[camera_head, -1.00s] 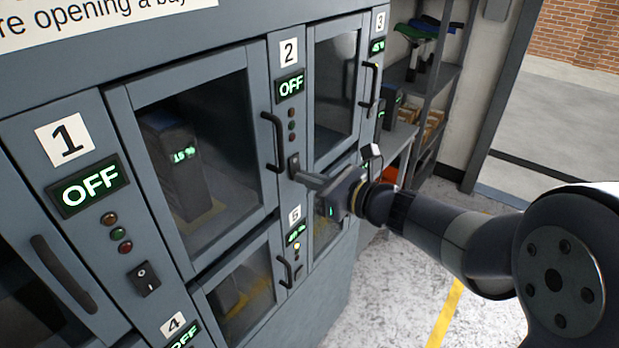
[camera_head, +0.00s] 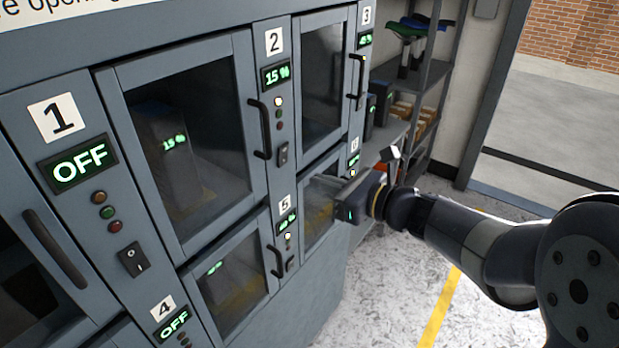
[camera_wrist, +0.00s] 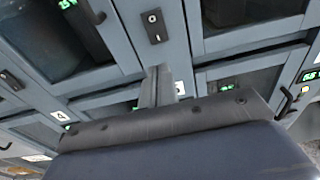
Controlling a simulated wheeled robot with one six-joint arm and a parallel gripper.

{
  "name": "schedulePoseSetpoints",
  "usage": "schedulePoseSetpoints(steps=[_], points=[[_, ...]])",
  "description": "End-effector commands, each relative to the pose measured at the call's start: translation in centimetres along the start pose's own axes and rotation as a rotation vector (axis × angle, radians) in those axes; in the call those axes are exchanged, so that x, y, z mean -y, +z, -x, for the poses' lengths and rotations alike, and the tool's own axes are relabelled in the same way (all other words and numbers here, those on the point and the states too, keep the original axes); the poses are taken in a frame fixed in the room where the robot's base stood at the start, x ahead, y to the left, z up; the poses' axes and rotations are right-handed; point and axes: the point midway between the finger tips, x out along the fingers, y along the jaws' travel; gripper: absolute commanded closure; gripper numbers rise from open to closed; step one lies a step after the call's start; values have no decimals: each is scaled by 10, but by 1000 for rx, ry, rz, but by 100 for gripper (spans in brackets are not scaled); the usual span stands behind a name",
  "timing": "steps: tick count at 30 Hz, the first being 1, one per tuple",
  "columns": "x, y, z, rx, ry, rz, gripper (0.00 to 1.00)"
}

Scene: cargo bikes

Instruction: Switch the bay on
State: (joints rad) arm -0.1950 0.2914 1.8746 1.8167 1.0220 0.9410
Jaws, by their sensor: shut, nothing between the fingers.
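Bay 2's panel shows a lit green display (camera_head: 276,75) reading 15 %, with a bright lamp (camera_head: 278,101) lit below it. Its black rocker switch (camera_head: 282,153) is lower on the same panel, and a black switch also shows in the wrist view (camera_wrist: 154,25). Left of the panel, behind a closed glass door, stands a battery (camera_head: 165,150) with a small 15 % readout. My gripper (camera_head: 335,180) is right of the bay 2 switch and clear of it. In the wrist view its fingers (camera_wrist: 157,85) are together and empty.
Bay 1's display (camera_head: 78,164) reads OFF, and so does bay 4's (camera_head: 173,323). Bay 5's panel (camera_head: 286,222) is lit. A black door handle (camera_head: 260,128) juts out beside bay 2's panel. A shelf rack (camera_head: 425,75) stands behind; the floor at right is clear.

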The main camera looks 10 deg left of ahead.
Motion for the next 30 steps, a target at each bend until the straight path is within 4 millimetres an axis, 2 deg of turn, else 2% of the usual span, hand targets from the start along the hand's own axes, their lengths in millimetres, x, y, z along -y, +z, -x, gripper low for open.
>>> schedulePoseSetpoints(steps=[6,12,18,30], points=[[1,-12,41,-1,-5,-1,100],[1,-17,64,-1,-3,-1,100],[0,-19,72,-1,0,-1,100],[0,-18,71,-1,1,-1,100]])
